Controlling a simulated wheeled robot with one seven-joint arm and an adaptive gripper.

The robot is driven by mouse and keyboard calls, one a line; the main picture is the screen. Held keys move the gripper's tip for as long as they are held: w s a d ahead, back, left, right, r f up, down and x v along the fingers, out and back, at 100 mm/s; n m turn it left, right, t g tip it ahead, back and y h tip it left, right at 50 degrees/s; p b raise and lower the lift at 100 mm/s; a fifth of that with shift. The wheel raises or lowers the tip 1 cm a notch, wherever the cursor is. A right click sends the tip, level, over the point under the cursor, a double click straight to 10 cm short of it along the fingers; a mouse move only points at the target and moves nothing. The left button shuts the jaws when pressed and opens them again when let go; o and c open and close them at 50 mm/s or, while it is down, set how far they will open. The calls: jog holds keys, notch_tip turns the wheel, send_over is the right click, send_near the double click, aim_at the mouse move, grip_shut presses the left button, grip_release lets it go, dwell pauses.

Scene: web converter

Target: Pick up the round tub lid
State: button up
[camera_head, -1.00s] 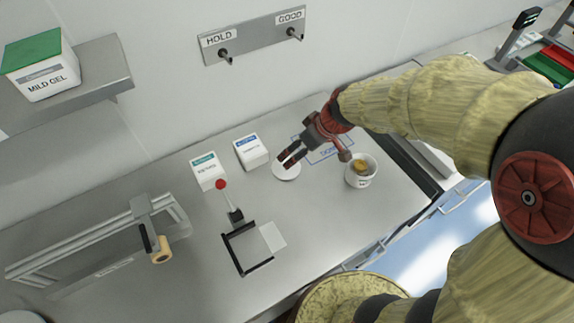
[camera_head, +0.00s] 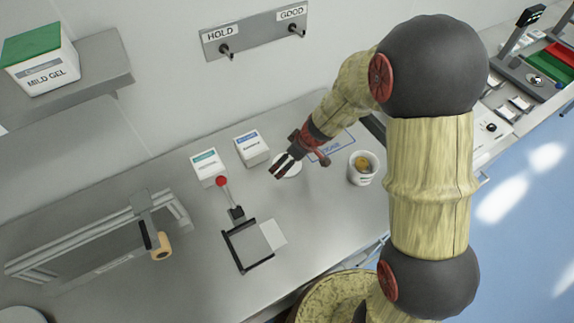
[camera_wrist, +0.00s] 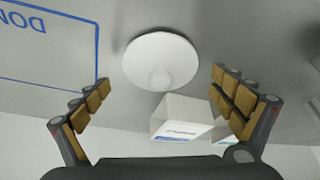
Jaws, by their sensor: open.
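The round tub lid (camera_head: 289,169) is a white disc lying flat on the grey bench, partly hidden by my fingers in the head view. In the wrist view the lid (camera_wrist: 160,61) is whole, with a small round knob-like shape near its lower edge. My gripper (camera_head: 281,169) is over the lid in the head view. In the wrist view my gripper (camera_wrist: 165,100) is open and empty, its fingers spread to either side, with the lid ahead between them. I cannot tell how far above the lid the fingertips are.
A white box (camera_head: 252,148) stands close behind the lid, also in the wrist view (camera_wrist: 182,118). Another white box (camera_head: 208,167) is to its left. A white tub (camera_head: 363,169) with orange-brown contents stands to the right. A red-knobbed lever (camera_head: 228,198) rises at left. A blue-outlined marked area (camera_head: 338,142) is clear.

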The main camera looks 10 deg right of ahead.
jog(key=shift+w+a+f, duration=0.1)
jog(key=shift+f, duration=0.4)
jog(key=shift+c, duration=0.6)
jog(key=c, duration=0.9)
